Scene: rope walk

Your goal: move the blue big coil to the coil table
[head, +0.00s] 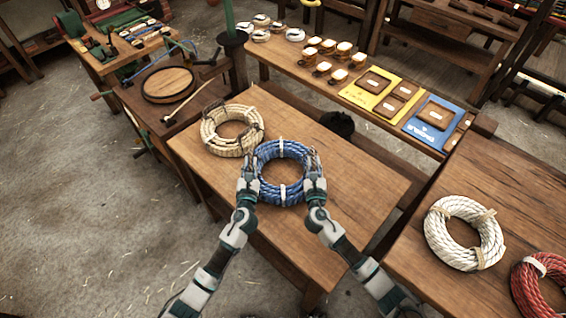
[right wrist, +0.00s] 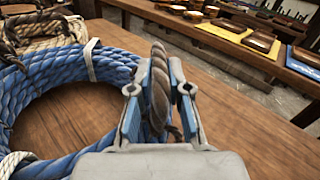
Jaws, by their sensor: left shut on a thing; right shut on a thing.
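The blue big coil (head: 284,192), bound with white bands, is at the middle of a wooden table (head: 340,180). I cannot tell whether it rests on the top or is just above it. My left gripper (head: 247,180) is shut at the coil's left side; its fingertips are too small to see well. My right gripper (head: 314,178) is at the coil's right side. In the right wrist view it (right wrist: 157,105) is shut on a brown rope handle beside the blue coil (right wrist: 60,95).
A beige coil (head: 212,141) lies close behind left on the same table. A second table (head: 430,275) at the right bears a white coil (head: 455,248) and a red coil (head: 526,290). The front table's right part is clear.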

